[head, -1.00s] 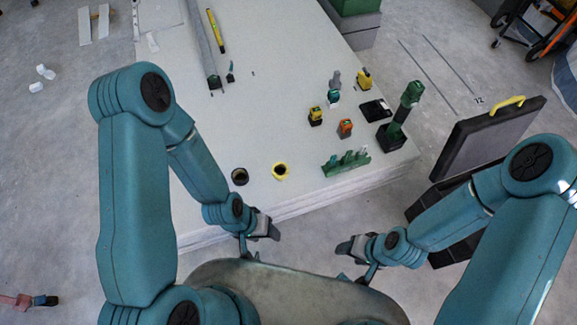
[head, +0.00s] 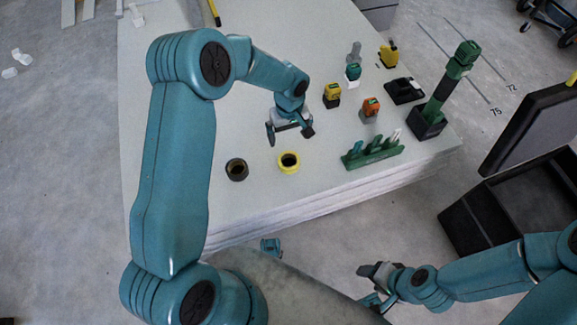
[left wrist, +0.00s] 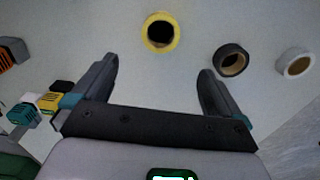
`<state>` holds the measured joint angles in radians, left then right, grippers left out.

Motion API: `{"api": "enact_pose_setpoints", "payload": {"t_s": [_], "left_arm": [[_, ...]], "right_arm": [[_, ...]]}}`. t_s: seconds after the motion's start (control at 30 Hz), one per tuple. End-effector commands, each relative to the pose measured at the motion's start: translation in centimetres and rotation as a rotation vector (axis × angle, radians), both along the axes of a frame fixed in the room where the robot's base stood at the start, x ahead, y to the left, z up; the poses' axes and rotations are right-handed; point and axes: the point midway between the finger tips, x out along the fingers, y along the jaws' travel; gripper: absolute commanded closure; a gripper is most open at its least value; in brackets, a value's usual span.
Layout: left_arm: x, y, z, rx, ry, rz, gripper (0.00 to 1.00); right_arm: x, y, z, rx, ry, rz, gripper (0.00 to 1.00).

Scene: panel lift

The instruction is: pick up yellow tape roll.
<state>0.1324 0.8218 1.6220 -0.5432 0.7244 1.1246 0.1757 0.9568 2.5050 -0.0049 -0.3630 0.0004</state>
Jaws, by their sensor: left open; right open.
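The yellow tape roll (head: 289,162) lies flat on the white panel stack (head: 260,205) near its front edge. My left gripper (head: 291,138) is open and empty above the panel, just behind the roll in the head view and apart from it. In the left wrist view the yellow roll (left wrist: 159,33) shows beyond the open fingertips (left wrist: 158,75), between their lines. My right gripper (head: 368,283) is open and empty, low in front of the stack at the right.
A dark tape roll (head: 237,169) lies left of the yellow one. A white roll (left wrist: 296,66) shows in the left wrist view. A green rack (head: 372,151), an orange-topped tool (head: 370,109), a yellow tool (head: 332,95) and a tall green tool (head: 447,90) stand to the right.

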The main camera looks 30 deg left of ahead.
Motion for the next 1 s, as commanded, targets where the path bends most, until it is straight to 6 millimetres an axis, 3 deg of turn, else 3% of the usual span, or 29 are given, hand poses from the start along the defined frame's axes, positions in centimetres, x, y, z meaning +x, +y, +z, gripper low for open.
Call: {"api": "enact_pose_setpoints", "payload": {"t_s": [0.1,0.3,0.57,0.87,1.0], "left_arm": [[-0.4,0.0,-3.5,-0.002,0.006,0.003,0.00],[-0.6,0.0,-7.5,-0.003,0.003,0.006,0.00],[-0.5,0.1,-9.3,-0.003,0.001,0.005,0.00],[-0.4,0.1,-13.8,-0.003,0.003,0.003,0.00],[-0.2,0.2,-14.1,-0.003,0.000,0.002,0.00]], "right_arm": [[0.0,0.0,-1.1,0.000,0.000,0.000,0.41],[0.0,0.0,-2.1,0.000,0.000,0.000,0.41],[0.0,0.0,-2.6,0.000,0.000,0.000,0.41],[0.2,-0.2,-4.3,-0.002,-0.002,-0.007,0.41],[0.2,-0.2,-4.2,-0.002,-0.004,-0.010,0.41]]}}
